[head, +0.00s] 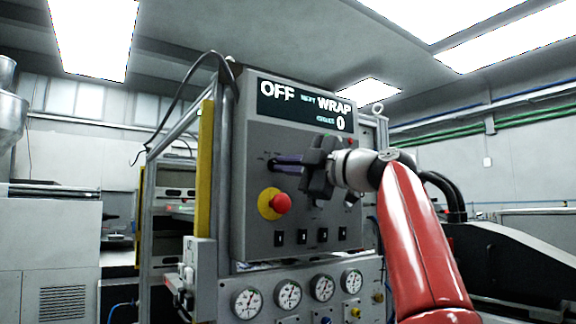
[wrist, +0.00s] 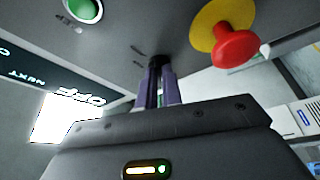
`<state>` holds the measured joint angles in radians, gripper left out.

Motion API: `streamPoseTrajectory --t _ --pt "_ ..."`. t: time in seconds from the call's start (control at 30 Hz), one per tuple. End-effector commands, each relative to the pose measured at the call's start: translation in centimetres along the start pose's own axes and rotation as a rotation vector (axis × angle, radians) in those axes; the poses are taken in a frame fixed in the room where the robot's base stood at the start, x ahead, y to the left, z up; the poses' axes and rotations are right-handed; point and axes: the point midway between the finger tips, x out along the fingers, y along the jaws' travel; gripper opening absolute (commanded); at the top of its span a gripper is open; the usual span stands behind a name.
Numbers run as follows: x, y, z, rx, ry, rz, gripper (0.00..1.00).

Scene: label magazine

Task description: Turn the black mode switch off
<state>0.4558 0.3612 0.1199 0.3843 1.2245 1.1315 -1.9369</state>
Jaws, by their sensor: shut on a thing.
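The black mode switch (wrist: 155,64) is on the grey control panel (head: 252,225). In the wrist view its dark knob shows between the two purple fingers of my gripper (wrist: 159,88). The fingers are shut on it. In the head view my gripper (head: 284,161) reaches the panel from the right, and its fingers hide most of the switch. The display (head: 305,107) at the top of the panel reads "OFF", "NEXT WRAP" and a count of 0. The exact angle of the switch is hard to tell.
A red emergency button (head: 281,203) on a yellow base sits just below the switch. A green button (wrist: 84,9) shows in the wrist view. Several small black switches (head: 301,237) and round gauges (head: 288,293) are lower down. A yellow post (head: 203,170) stands left of the panel.

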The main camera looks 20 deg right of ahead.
Motion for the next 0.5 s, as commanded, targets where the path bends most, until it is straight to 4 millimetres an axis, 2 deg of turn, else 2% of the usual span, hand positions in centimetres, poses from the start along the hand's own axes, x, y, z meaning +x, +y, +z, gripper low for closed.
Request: streamPoseTrajectory --t 0.07,0.1,0.27,0.5 --pt "0.01 -0.06 -0.03 0.0 0.001 -0.002 0.0" --pt "0.0 -0.06 -0.03 0.0 0.001 -0.002 0.09" --pt "0.01 -0.04 -0.03 0.0 0.001 -0.001 0.29" --pt "-0.01 -0.03 0.0 0.001 0.0 0.0 0.29"
